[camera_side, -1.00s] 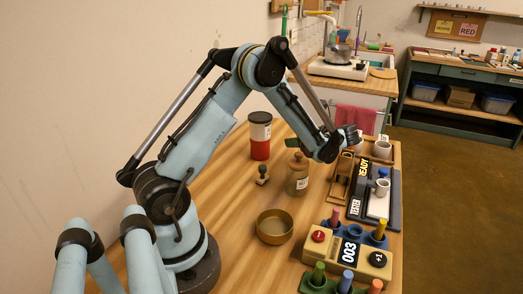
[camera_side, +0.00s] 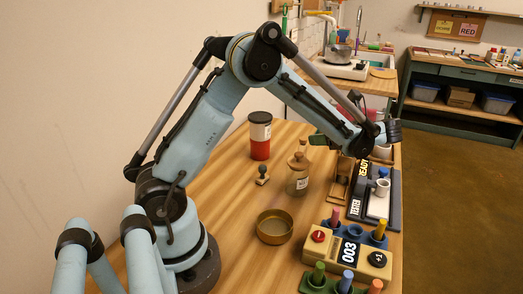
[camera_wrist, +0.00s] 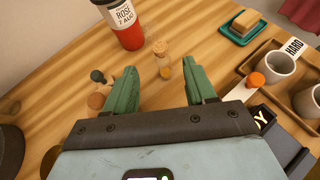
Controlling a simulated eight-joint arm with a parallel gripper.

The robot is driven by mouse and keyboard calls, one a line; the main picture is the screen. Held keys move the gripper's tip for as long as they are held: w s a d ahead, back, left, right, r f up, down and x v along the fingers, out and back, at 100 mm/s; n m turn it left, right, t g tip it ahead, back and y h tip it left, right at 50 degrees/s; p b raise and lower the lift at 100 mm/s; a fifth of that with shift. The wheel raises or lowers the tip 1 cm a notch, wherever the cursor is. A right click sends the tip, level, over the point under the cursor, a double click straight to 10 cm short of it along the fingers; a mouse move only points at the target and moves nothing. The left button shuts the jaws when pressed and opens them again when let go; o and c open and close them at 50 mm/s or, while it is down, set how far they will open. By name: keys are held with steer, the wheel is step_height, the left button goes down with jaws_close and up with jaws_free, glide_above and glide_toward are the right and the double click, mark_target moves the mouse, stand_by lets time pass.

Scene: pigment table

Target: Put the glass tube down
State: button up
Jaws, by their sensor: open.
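The glass tube (camera_wrist: 163,68) is a small clear vial with a cork top and something yellow-orange inside. It stands upright on the wooden table in the wrist view. In the side view only its cork end (camera_side: 304,142) shows, just left of my green fingers. My gripper (camera_wrist: 160,66) is open, one green finger to the left and one to the right in the wrist view, with a gap around the tube's line. The tube appears beyond the fingertips and not touched. In the side view my gripper (camera_side: 316,139) is largely hidden by the wrist.
A red, white and black cup (camera_side: 260,136), a stamp (camera_side: 262,175), a corked jar (camera_side: 298,178) and a brass bowl (camera_side: 274,227) stand nearby. A wooden tray (camera_wrist: 252,88) holds grey cups (camera_wrist: 280,67). A green dish (camera_wrist: 239,36) lies behind. Bare table surrounds the tube.

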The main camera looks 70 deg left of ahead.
steer(key=s+d+r+n+t+h, duration=0.2)
steer(key=s+d+n+t+h, duration=0.7)
steer(key=s+d+n+h, duration=0.3)
steer(key=d+n, duration=0.3)
steer(key=shift+s+d+r+n+t, duration=0.2)
steer(key=shift+s+n+t, duration=0.1)
